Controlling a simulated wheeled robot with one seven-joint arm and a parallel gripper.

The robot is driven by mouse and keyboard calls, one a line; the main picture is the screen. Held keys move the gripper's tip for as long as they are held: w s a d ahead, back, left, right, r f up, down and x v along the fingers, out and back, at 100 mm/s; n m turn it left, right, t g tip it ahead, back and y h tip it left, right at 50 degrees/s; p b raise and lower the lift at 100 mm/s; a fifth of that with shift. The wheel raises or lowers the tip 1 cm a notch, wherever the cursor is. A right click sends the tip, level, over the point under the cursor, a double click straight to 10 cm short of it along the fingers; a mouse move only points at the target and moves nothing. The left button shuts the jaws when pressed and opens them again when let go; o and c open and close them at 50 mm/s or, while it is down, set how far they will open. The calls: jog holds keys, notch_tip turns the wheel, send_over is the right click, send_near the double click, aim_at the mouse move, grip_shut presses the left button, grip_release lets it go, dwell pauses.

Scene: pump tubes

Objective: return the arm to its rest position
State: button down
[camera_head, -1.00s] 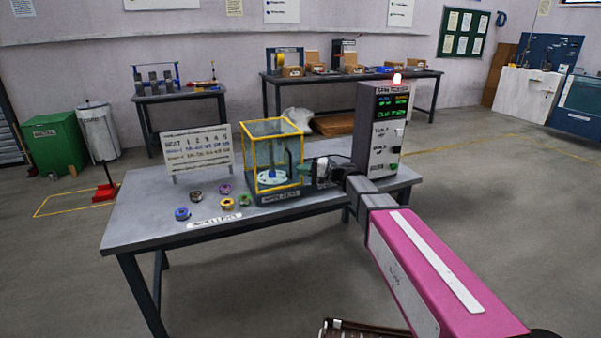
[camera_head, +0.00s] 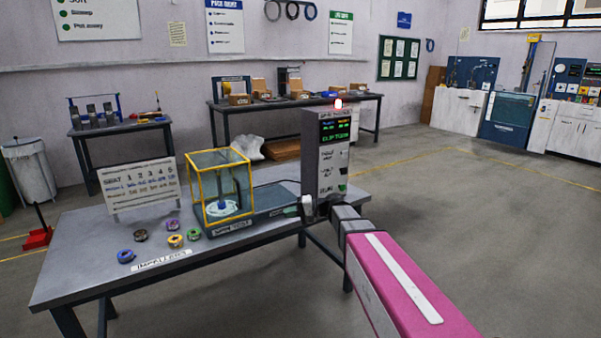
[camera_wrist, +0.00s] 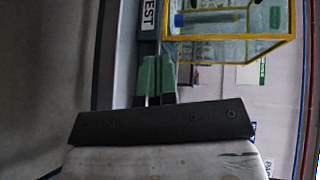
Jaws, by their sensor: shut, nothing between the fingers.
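My arm (camera_head: 400,285), pink with a white stripe, reaches from the lower right in the head view. Its grey wrist section and my gripper (camera_head: 306,207) are over the right part of the grey table, in front of the control box. The gripper is small there and partly hidden by the arm. In the wrist view, my gripper (camera_wrist: 155,80) shows green fingers beyond a dark bar, shut and empty. The yellow-framed clear tank (camera_head: 220,183) stands left of the gripper, apart from it. It also shows at the top of the wrist view (camera_wrist: 225,48).
The control box (camera_head: 325,155) with a lit red lamp stands close behind the gripper. Several coloured rings, among them a blue one (camera_head: 126,256), lie at the table's (camera_head: 85,275) front left, before a sign board (camera_head: 140,187). Open floor (camera_head: 480,240) lies right of the table.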

jog(key=s+d+f+h, duration=0.7)
jog(key=s+d+f, duration=0.2)
jog(key=d, duration=0.4)
jog(key=s+d+f+h, duration=0.8)
jog(key=s+d+f, duration=0.1)
jog(key=d, duration=0.4)
jog(key=shift+s+d, duration=0.15)
jog(key=shift+s, duration=0.1)
